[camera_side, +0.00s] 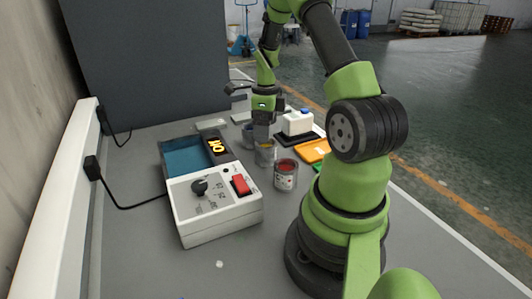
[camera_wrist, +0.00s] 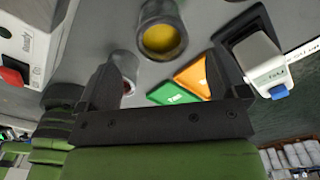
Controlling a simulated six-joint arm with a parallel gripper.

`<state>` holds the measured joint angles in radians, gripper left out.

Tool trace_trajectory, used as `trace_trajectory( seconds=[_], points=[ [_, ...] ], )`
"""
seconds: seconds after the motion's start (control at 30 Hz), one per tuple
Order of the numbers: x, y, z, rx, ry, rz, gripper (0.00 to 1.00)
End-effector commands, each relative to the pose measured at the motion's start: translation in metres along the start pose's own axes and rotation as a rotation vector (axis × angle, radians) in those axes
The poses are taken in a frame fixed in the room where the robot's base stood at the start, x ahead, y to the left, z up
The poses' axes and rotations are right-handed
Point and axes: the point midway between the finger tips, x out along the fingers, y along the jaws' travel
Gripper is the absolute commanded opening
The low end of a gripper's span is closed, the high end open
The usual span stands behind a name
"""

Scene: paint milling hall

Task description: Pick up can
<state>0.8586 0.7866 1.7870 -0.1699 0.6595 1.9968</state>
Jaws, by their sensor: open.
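Several open paint cans stand on the grey bench. A can of red paint (camera_side: 286,176) is nearest the side camera. A can of yellow paint (camera_side: 265,154) stands just behind it, and a greyish can (camera_side: 248,135) is farther back, partly hidden. My gripper (camera_side: 263,134) points down above the yellow can, its fingers apart and empty. In the wrist view, the gripper (camera_wrist: 158,64) shows both fingers spread. The yellow can (camera_wrist: 163,40) lies beyond the fingertips, and another can (camera_wrist: 124,65), with a reddish inside, is partly hidden by the left finger.
A white control box (camera_side: 212,205) with a knob and red switch stands left of the cans, before a teal basin (camera_side: 185,157). A white device (camera_side: 297,123) on a black base and an orange tile (camera_side: 311,151) are to the right. Bare bench lies in front.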

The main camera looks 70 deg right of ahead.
Motion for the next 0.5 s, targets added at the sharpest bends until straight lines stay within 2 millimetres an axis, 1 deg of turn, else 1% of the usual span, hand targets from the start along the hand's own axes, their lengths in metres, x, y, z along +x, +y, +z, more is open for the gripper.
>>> trace_trajectory(
  seconds=[0.03, 0.1, 0.27, 0.33, 0.5],
  points=[
    [0.009, 0.001, 0.000, -0.002, 0.003, 0.004, 0.92],
    [0.017, 0.001, 0.000, -0.002, 0.002, 0.003, 0.92],
    [0.029, 0.000, -0.001, -0.003, 0.001, 0.001, 0.92],
    [0.038, 0.000, -0.002, -0.003, 0.002, 0.003, 0.92],
    [0.065, -0.002, -0.004, -0.005, 0.001, 0.003, 0.92]
  ],
)
